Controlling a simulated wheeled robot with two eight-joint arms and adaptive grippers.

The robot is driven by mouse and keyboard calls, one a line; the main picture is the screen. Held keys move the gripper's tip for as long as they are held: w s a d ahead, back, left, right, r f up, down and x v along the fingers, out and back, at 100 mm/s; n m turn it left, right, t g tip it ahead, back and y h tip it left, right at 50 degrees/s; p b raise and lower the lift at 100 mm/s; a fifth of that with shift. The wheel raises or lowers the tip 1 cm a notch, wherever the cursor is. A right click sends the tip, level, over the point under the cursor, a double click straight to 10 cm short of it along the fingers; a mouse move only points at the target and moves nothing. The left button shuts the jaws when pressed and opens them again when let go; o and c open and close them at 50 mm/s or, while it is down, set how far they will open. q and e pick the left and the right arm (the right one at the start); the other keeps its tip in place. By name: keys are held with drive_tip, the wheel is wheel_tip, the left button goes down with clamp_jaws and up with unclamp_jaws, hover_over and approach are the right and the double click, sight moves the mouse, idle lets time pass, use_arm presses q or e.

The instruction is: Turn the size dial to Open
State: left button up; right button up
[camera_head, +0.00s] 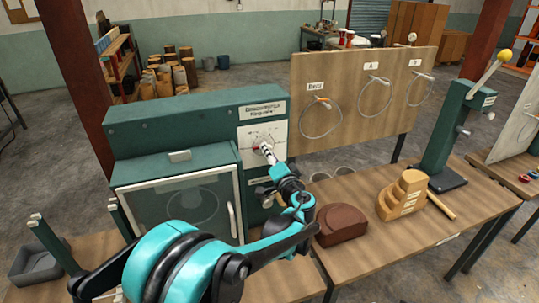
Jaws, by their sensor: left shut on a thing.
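The green machine (185,106) stands on the wooden bench with a white dial plate (256,128) at its upper right. The size dial (266,146) is mostly hidden behind my gripper. My left gripper (268,151) reaches up from below in front of the plate, its fingers closed at the dial. The plate's marks are too small to read, so I cannot tell which setting the dial is at. My right gripper is not in view.
A glass-fronted door (178,205) with a white handle is left of my arm. A brown block (340,225) and a stepped wooden block (403,194) lie on the bench to the right. A pegboard with wire rings (350,85) stands behind. A green lever press (448,140) is at right.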

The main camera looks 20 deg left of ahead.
use_arm(q)
drive_tip(key=shift+f, duration=0.1)
drive_tip(key=o, duration=1.2)
drive_tip(key=shift+c, duration=0.2)
drive_tip(key=v, duration=1.2)
